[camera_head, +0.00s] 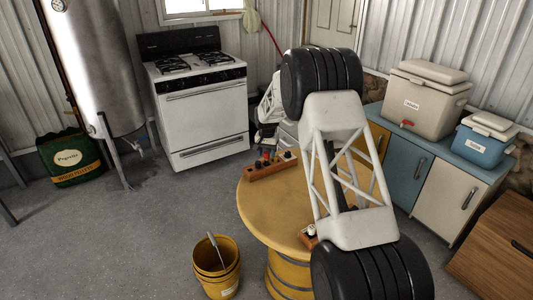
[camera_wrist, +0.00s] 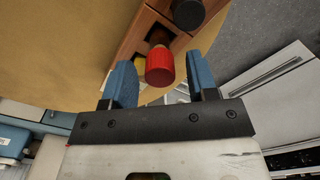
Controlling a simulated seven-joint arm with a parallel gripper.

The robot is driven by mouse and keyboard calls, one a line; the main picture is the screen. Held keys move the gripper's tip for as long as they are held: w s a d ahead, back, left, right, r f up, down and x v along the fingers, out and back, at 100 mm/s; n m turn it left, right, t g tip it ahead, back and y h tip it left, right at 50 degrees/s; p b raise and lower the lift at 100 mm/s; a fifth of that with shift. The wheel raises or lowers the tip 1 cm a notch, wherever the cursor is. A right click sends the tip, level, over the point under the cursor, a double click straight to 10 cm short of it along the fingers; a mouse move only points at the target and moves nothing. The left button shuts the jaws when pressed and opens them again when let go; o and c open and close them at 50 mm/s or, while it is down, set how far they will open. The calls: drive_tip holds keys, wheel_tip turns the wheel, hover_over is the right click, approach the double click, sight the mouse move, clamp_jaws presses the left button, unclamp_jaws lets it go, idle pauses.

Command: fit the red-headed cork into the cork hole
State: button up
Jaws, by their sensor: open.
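The red-headed cork (camera_wrist: 160,68) lies between the two blue fingers of my gripper (camera_wrist: 160,72) in the wrist view, with a gap on both sides. My gripper is open and holds nothing. The cork sits at a wooden rack (camera_wrist: 134,38), which also shows on the round yellow table in the head view (camera_head: 268,171). A black-headed cork (camera_wrist: 188,12) stands beside it, and a yellow piece shows partly behind the red head. A second wooden block (camera_head: 306,238) is mostly hidden by my arm. I cannot make out the cork hole.
Low cabinets (camera_head: 409,166) with two coolers stand right, and a white stove (camera_head: 205,118) stands behind.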

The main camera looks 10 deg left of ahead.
sight(267, 152)
wheel_tip(267, 152, up, 13)
drive_tip(key=shift+r, duration=0.15)
idle(0.7)
idle(0.7)
